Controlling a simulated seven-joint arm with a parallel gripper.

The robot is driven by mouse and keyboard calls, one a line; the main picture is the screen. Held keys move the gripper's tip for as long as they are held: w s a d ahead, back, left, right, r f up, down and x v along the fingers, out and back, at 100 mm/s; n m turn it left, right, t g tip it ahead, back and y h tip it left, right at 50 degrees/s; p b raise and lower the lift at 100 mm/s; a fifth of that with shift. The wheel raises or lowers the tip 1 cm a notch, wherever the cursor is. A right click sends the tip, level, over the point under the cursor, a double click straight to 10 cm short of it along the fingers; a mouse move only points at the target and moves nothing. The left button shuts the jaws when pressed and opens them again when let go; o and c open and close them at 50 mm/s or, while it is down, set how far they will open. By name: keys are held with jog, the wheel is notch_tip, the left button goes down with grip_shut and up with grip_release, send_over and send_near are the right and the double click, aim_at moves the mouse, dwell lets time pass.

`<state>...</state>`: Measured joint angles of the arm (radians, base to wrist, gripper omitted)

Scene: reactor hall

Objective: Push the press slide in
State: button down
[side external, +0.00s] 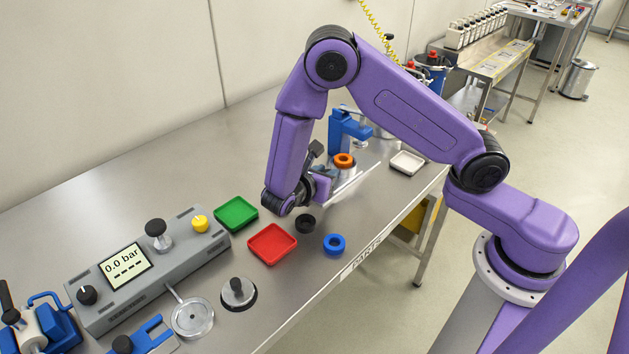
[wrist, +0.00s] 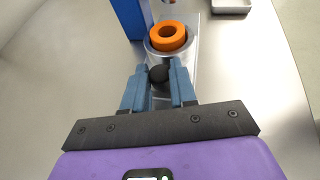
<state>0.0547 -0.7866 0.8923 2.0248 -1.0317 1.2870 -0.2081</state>
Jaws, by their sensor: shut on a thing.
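The blue press (side external: 339,135) stands on the bench beyond my gripper; part of its blue body also shows at the top of the wrist view (wrist: 130,18). An orange ring (wrist: 172,47) sits on a round metal holder on the slide, in front of the press column; the ring also shows in the side view (side external: 343,164). The slide has a black ball knob (wrist: 159,78) at its near end. My gripper (wrist: 160,72) is shut on this knob, one blue finger on each side. In the side view my gripper (side external: 322,186) partly hides the slide and the knob.
A green tray (side external: 236,214), a red tray (side external: 272,245), a black ring (side external: 305,224) and a blue ring (side external: 334,244) lie near my gripper. A white tray (side external: 407,162) stands right of the press. A grey pressure console (side external: 135,270) stands left.

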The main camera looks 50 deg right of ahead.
aim_at(342, 162)
jog(key=d, duration=0.7)
jog(key=c, duration=0.9)
grip_release()
jog(key=shift+d, duration=0.1)
jog(key=shift+a+r, duration=0.2)
jog(key=shift+a, duration=0.35)
jog(key=v, duration=1.6)
jog(key=shift+s+a, duration=0.2)
